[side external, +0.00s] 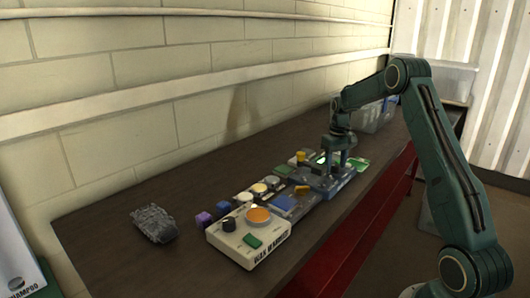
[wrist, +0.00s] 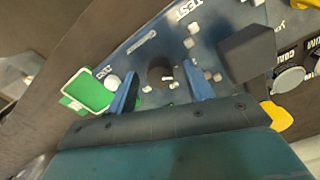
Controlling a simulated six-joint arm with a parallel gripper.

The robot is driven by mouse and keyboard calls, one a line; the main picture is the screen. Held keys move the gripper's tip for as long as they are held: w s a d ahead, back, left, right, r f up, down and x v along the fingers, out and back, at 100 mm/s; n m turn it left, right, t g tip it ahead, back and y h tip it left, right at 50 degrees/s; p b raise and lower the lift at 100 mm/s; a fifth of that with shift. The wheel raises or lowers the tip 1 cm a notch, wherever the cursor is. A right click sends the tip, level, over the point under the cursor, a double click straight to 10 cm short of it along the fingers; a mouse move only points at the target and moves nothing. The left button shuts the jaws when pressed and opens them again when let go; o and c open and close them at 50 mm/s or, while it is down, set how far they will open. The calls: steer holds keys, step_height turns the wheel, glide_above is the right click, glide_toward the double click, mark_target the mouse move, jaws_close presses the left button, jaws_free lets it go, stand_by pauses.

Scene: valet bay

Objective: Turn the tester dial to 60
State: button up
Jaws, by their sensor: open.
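The tester (wrist: 130,52) is a blue panel marked "TEST" in the wrist view. In the side view it is a dark blue box (side external: 318,185) on the bench, under my gripper. Its dial (wrist: 155,73) is a small dark round knob with a white mark, ringed by pale scale marks too small to read. My gripper (wrist: 162,67) is open, with one blue finger on each side of the dial; I cannot tell whether they touch it. In the side view my gripper (side external: 338,164) points down over the tester, and the dial is hidden there.

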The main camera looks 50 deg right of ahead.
steer(key=shift+c, duration=0.2)
steer(key=c, duration=0.9)
steer(key=shift+c, duration=0.2)
steer(key=shift+m, duration=0.4)
steer(key=m, duration=1.1)
steer(key=o, duration=1)
